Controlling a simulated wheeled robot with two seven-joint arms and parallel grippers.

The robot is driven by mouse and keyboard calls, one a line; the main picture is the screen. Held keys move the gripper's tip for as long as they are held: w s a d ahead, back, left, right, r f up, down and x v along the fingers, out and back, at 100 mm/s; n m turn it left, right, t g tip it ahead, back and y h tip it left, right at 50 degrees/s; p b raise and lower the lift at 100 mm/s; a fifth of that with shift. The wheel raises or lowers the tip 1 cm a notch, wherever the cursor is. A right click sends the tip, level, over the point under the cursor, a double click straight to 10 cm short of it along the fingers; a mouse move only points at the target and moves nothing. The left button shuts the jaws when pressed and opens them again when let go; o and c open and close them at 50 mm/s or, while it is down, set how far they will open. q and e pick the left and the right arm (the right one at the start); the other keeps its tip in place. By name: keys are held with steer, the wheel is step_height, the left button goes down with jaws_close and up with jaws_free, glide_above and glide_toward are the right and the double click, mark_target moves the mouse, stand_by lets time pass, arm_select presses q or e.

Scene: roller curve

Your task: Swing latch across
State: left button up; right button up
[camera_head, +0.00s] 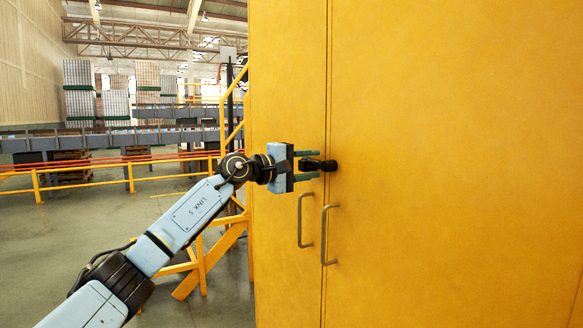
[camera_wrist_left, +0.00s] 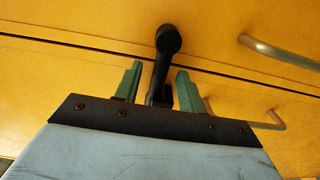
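The black latch (camera_head: 325,165) is a short bar with a round knob end, mounted on the yellow cabinet (camera_head: 450,120) by the seam between its two doors. In the head view the bar lies roughly level across the seam, pointing left toward my gripper. My left gripper (camera_head: 311,165) has its green fingers apart, one above and one below the bar. In the left wrist view the latch (camera_wrist_left: 168,40) runs between the two fingers (camera_wrist_left: 159,72), with visible gaps beside it. It does not look clamped. My right gripper is out of view.
Two metal pull handles, the left one (camera_head: 300,222) and the right one (camera_head: 324,236), stand out from the doors below the latch. Yellow railing (camera_head: 90,187) and a yellow frame (camera_head: 200,270) stand left of the cabinet. Open floor lies at the lower left.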

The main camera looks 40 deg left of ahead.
arm_select(q)
steer(key=b+v, duration=0.3)
steer(key=v, duration=1)
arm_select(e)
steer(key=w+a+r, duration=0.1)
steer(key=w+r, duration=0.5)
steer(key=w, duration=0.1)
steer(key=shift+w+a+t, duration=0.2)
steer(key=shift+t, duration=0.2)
arm_select(q)
steer(key=shift+d, duration=0.1)
